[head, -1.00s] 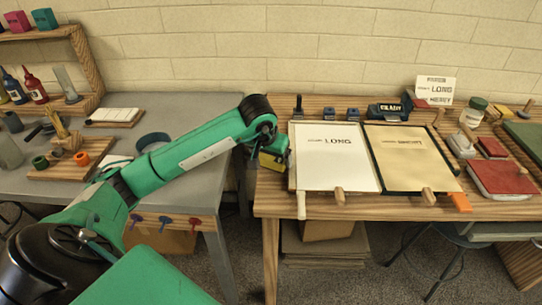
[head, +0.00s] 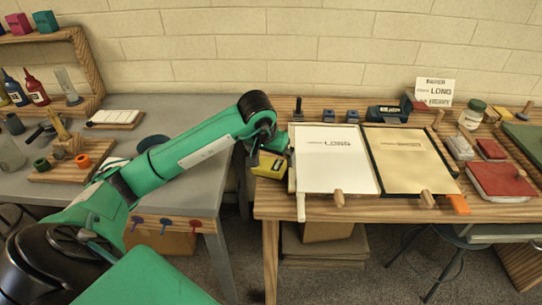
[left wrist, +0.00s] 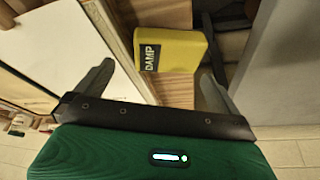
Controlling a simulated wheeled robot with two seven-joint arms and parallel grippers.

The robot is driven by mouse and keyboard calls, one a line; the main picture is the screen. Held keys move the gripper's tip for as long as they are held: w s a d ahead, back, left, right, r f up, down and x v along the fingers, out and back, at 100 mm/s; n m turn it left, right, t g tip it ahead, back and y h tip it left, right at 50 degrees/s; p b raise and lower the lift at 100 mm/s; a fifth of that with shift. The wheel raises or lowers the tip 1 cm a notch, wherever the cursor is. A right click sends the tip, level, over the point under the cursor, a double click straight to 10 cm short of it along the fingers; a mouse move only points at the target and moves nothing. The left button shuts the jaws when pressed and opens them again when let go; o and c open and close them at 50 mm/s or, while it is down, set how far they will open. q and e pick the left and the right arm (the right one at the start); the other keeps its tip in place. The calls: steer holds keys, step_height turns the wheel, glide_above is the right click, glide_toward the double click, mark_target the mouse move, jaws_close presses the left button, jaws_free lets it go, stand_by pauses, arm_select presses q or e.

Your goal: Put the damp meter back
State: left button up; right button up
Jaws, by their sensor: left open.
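The damp meter (left wrist: 175,52) is a yellow block with a black label reading DAMP. In the left wrist view it sits on a wooden surface, ahead of and between my two spread fingers. In the head view a yellow part of it (head: 268,166) shows at the left edge of the wooden table, partly hidden by my gripper. My left gripper (left wrist: 157,70) is open, its fingers on either side of the meter's near end, with no grip on it. In the head view my left gripper (head: 277,158) is small and partly hidden behind its wrist. My right gripper is not in view.
Two framed sheets, one white (head: 320,175) and one cream (head: 405,170), lie just right of my gripper on the wooden table (head: 380,209). A grey table (head: 205,120) stands to the left, across a gap. Small blocks (head: 328,116) stand behind the sheets.

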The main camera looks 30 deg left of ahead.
arm_select(q)
steer(key=v, duration=1)
steer(key=shift+r+b, duration=0.35)
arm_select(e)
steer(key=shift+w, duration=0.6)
arm_select(q)
steer(key=shift+s, duration=0.1)
